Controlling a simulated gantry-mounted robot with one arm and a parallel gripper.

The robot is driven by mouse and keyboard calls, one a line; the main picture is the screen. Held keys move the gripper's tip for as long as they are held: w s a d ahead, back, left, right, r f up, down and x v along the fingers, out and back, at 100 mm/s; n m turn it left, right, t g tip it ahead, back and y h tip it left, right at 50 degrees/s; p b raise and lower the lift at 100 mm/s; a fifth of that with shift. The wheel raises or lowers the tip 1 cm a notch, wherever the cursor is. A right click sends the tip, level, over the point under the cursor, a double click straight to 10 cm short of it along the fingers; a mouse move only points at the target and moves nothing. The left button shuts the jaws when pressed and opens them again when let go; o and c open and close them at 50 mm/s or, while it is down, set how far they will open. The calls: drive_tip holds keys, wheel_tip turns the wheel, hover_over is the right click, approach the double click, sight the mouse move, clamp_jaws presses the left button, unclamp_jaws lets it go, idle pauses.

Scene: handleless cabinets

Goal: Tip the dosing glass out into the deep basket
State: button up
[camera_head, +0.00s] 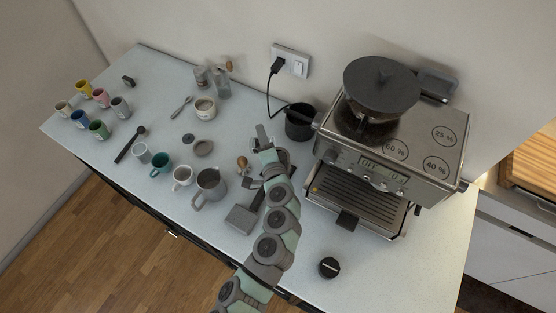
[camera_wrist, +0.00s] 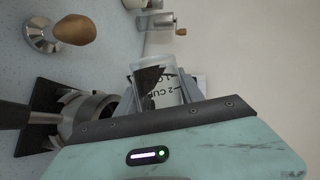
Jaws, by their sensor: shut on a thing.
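My gripper (camera_head: 263,138) is shut on the dosing glass, low over the counter left of the coffee machine. In the wrist view the clear dosing glass (camera_wrist: 168,92), with a black "2 CUP" mark and dark contents, sits between my fingers (camera_wrist: 158,98). In the head view I cannot make the glass out clearly. A round metal basket in a holder with a dark handle (camera_wrist: 88,112) lies on a black base to the left of the glass in the wrist view. The glass appears apart from it. My wrist hides part of the basket, and its inside is not visible.
The coffee machine (camera_head: 385,160) stands close on the right. A wooden-handled tamper (camera_wrist: 75,30) and a grey pitcher (camera_head: 209,187) stand near the basket. Several cups fill the counter's left. A black cup (camera_head: 299,123) stands behind my gripper.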

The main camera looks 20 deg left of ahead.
drive_tip(key=shift+w+d+r+m+y+b, duration=0.1)
drive_tip(key=shift+d+m+y+b, duration=0.25)
drive_tip(key=shift+b, duration=0.2)
drive_tip(key=shift+d+r+m+t+y+b, duration=0.15)
drive_tip(key=shift+r+m+t+y+b, duration=0.25)
drive_tip(key=shift+m+b, duration=0.95)
idle(0.7)
drive_tip(key=shift+w+d+r+m+t+y+b, duration=0.1)
drive_tip(key=shift+d+r+m+t+y+b, duration=0.15)
drive_tip(key=shift+m+b, duration=0.5)
drive_tip(key=shift+w+d+r+m+t+y+b, duration=0.1)
drive_tip(key=shift+d+r+m+t+b, duration=0.15)
drive_tip(key=shift+m+b, duration=0.45)
drive_tip(key=shift+w+d+r+m+t+y+b, duration=0.1)
drive_tip(key=shift+d+m+t+y+b, duration=0.15)
drive_tip(key=shift+m+b, duration=0.5)
idle(2.5)
